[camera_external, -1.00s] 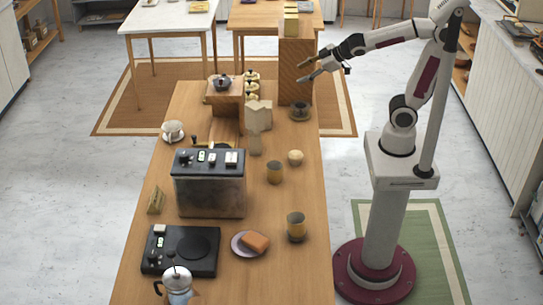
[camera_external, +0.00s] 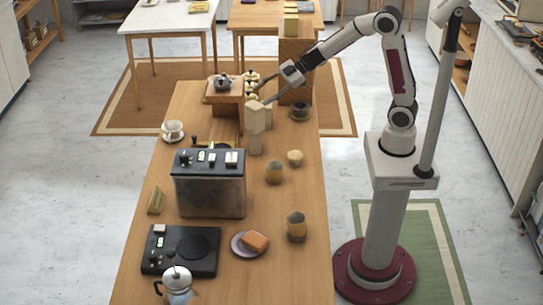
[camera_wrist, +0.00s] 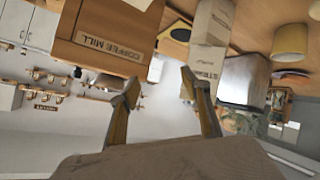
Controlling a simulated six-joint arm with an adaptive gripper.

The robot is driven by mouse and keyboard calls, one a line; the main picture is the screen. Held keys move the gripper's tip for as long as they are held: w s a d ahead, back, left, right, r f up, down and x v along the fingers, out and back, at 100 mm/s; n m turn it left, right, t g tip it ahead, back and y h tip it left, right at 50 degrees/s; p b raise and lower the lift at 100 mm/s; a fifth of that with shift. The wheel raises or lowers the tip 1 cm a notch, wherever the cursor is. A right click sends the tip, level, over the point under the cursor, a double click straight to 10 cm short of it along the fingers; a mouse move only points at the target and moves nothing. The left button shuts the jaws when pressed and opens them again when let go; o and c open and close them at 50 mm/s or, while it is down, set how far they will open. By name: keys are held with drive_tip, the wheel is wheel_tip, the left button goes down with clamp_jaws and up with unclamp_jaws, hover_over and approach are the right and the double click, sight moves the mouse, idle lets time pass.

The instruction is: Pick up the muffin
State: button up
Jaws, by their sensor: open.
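A small tan, round-topped thing that looks like the muffin (camera_external: 295,158) sits upright on the wooden table, right of the middle. My gripper (camera_external: 261,93) is open and empty, above the table near the tall paper bags, behind and to the left of the muffin and apart from it. In the wrist view my two fingers (camera_wrist: 158,88) are spread with nothing between them. I cannot make out the muffin in the wrist view.
Tall paper bags (camera_external: 256,118) stand close below my gripper. A wooden coffee mill box (camera_wrist: 105,40) shows in the wrist view. A brown cup (camera_external: 274,173) stands near the muffin. The coffee machine (camera_external: 209,190) is left. A plate (camera_external: 238,248) holds an orange-brown block.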

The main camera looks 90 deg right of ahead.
drive_tip(key=s+a+f+n+g+y, duration=0.3)
drive_tip(key=s+a+f+g+y, duration=0.15)
drive_tip(key=f, duration=0.45)
drive_tip(key=g+y, duration=0.5)
approach(295, 156)
drive_tip(key=f, duration=0.2)
drive_tip(key=w+d+f, duration=0.1)
drive_tip(key=shift+w+n, duration=0.1)
drive_tip(key=shift+n, duration=0.2)
drive_tip(key=shift+s+a+f+g+y, duration=0.15)
drive_tip(key=shift+s+g+y, duration=0.15)
drive_tip(key=shift+s, duration=0.2)
drive_tip(key=shift+a, duration=0.1)
drive_tip(key=shift+x, duration=1.25)
drive_tip(key=shift+x, duration=2.6)
drive_tip(key=shift+w, duration=0.2)
